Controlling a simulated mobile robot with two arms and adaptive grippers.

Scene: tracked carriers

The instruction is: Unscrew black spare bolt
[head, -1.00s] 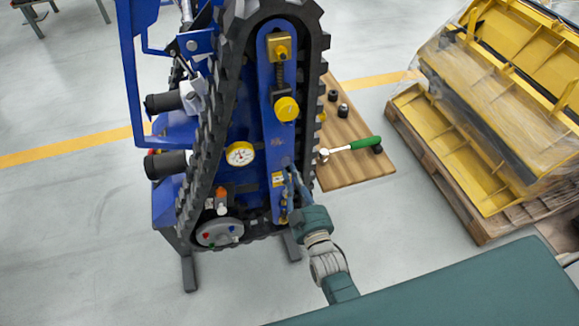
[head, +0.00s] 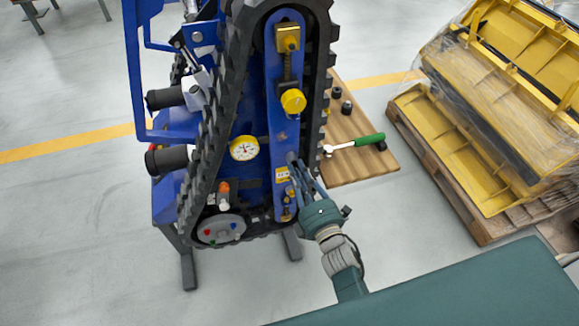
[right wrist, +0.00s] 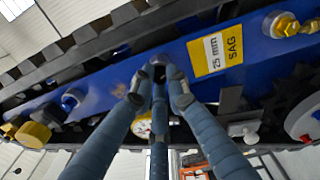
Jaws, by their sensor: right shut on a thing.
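The tracked carrier (head: 280,130) stands upright, with a long blue side plate inside its black track. My right gripper (head: 297,168) is at the lower half of this plate, below the yellow round knob. In the right wrist view its three blue fingers (right wrist: 157,88) close around a small dark bolt end (right wrist: 158,72) on the plate, left of the yellow "25 mm SAG" label (right wrist: 215,50). The fingertips hide most of the bolt, so I cannot tell how far it is out. My left gripper is not in view.
A yellow knob (head: 293,101) and a dial gauge (head: 244,149) are on the carrier. A green-handled ratchet (head: 368,140) and black sockets lie on a wooden board (head: 350,173) to the right. A pallet (head: 470,222) with yellow parts stands further right. Clear floor lies left.

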